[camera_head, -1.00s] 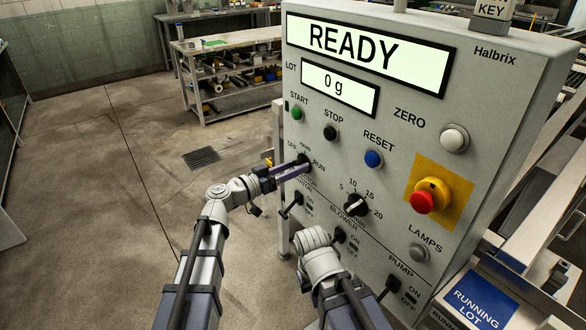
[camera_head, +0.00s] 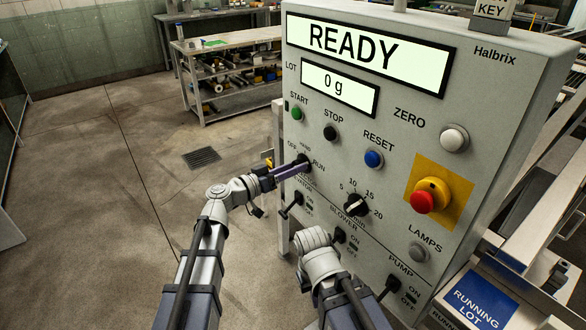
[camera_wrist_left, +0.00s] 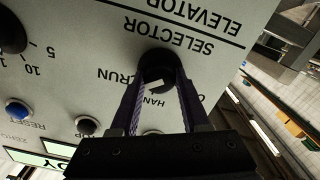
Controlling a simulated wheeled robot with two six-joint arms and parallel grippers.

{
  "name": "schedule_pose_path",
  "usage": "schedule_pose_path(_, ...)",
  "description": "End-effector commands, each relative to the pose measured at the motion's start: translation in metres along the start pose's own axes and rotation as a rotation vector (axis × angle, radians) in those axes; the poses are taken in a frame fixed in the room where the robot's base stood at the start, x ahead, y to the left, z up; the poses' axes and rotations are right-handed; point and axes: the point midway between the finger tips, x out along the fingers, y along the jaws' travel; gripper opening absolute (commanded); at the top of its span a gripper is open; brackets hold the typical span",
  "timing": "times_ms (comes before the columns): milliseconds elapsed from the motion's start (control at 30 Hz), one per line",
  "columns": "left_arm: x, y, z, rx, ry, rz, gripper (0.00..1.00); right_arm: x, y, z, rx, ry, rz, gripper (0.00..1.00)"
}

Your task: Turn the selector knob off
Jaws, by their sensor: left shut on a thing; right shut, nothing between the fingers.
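The selector knob (camera_head: 304,161) is a black rotary knob on the grey control panel (camera_head: 468,85), with OFF, HAND and RUN printed around it. My left gripper (camera_head: 301,165) is at the knob, its fingers pointing into the panel. In the left wrist view, the picture is upside down and the knob (camera_wrist_left: 158,66) sits between the two fingertips, which are shut on it. A white mark shows on the knob; I cannot tell exactly which label it points to. My right arm's wrist is low in front of the panel; its gripper fingers are hidden.
START (camera_head: 297,113), STOP (camera_head: 330,132) and RESET (camera_head: 374,158) buttons are above the knob. A black dial (camera_head: 356,205) and a red emergency stop (camera_head: 424,201) are to its right. Toggle switches are below. Open floor lies to the left.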

Motion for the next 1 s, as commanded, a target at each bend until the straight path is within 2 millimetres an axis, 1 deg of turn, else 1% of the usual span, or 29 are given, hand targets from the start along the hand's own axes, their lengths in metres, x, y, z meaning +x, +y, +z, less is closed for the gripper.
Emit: schedule_pose_path(1000,-0.0002,-0.0005,0.0002,-0.947,0.000,-0.001,0.00,0.0003,0.0000,0.0000,0.000,0.000,0.000,0.00)
